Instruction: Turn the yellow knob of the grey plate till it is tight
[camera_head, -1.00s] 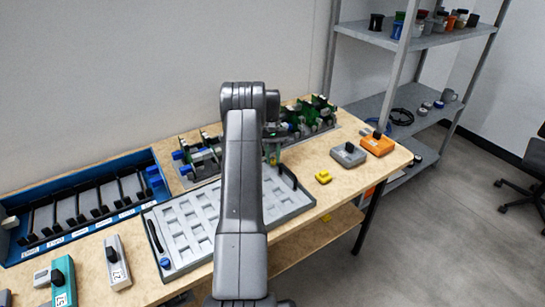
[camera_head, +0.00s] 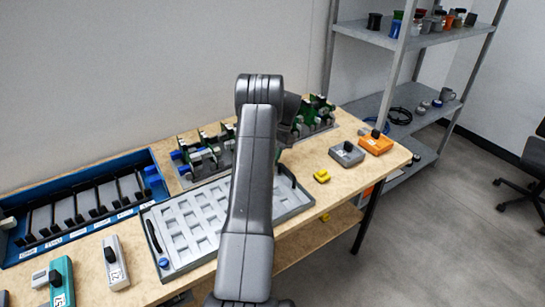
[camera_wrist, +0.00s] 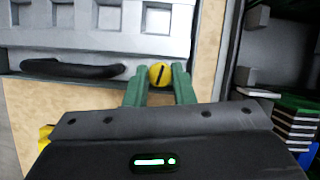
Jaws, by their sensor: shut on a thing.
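My gripper (camera_wrist: 160,84) shows in the wrist view with its two green fingers shut on the yellow knob (camera_wrist: 159,74). The knob is round with a dark slot across its face. Behind it are the wooden table top and the edge of the grey tray; I cannot tell whether it touches anything below. A grey plate (camera_head: 186,186) bearing green boards and blue parts lies along the back of the table in the head view. In that view my arm hides the knob, the fingers and the plate's middle.
The grey tray (camera_head: 168,222) with empty pockets lies in front, its black handle (camera_wrist: 72,69) close to my fingers. A yellow block (camera_head: 321,176), a grey box (camera_head: 347,154) and an orange box (camera_head: 376,143) stand to the right. A blue rack (camera_head: 70,239) is at left.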

